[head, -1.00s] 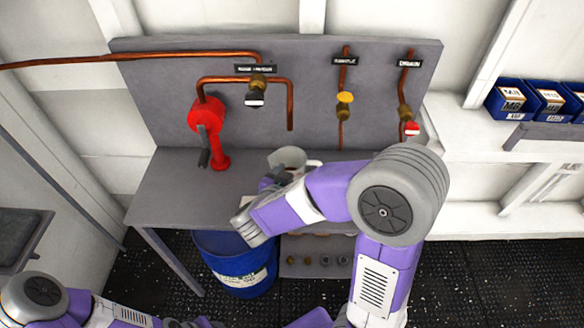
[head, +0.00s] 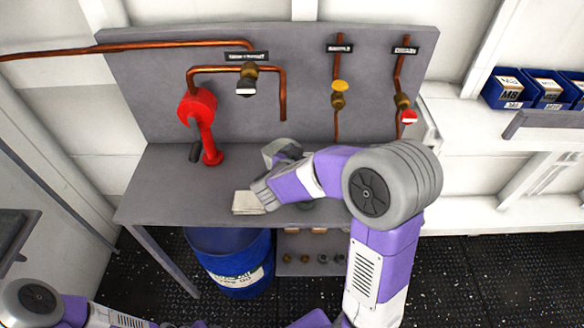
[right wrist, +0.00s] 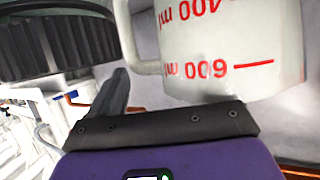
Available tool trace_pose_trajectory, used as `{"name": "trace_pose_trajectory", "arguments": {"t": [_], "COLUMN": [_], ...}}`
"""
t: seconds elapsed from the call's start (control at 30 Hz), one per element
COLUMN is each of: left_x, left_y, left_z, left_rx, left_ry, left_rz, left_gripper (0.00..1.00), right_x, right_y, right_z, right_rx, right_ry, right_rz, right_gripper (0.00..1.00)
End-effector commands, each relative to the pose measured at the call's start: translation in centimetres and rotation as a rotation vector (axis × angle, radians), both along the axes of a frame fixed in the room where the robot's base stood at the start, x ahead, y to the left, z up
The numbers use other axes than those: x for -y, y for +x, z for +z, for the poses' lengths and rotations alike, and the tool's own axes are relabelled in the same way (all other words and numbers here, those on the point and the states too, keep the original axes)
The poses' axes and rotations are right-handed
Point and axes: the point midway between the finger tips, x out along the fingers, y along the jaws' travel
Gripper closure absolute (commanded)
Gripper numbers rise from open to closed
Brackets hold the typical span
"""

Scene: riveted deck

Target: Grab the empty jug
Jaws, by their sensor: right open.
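The white jug (head: 276,148) stands on the grey bench, mostly hidden behind my right wrist in the head view. In the right wrist view the jug (right wrist: 215,45) is close, with red volume marks and a handle on its left side. My right gripper (right wrist: 112,70) is open, its fingers close beside the jug's handle; I cannot tell whether they touch it. The inside of the jug does not show. My left gripper is outside the picture.
A red hand pump (head: 203,128) stands on the bench (head: 160,190) left of the jug. Copper pipes with valves (head: 338,92) run along the back panel. A folded pale cloth (head: 247,203) lies by my right wrist. A blue drum (head: 232,268) stands below.

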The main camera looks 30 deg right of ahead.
Motion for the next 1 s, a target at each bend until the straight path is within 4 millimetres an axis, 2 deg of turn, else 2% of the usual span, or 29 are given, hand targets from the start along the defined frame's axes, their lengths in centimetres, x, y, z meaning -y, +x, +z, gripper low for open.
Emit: {"name": "trace_pose_trajectory", "arguments": {"t": [0.03, 0.07, 0.57, 1.0], "left_x": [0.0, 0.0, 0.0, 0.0], "left_y": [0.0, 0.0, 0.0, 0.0], "left_z": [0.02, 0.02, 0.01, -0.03], "left_rx": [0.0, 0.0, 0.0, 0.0], "left_ry": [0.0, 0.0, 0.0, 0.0], "left_rz": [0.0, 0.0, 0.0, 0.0], "left_gripper": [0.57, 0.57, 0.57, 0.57], "right_x": [-0.01, -0.02, 0.0, 0.02], "right_y": [-0.01, -0.01, -0.1, -0.24], "right_z": [0.03, 0.02, -0.17, -0.49], "right_rx": [0.0, 0.0, -0.004, -0.012], "right_ry": [0.0, 0.0, 0.002, 0.005], "right_rz": [0.0, 0.0, -0.001, -0.002], "right_gripper": [0.19, 0.24, 1.0, 1.0]}}
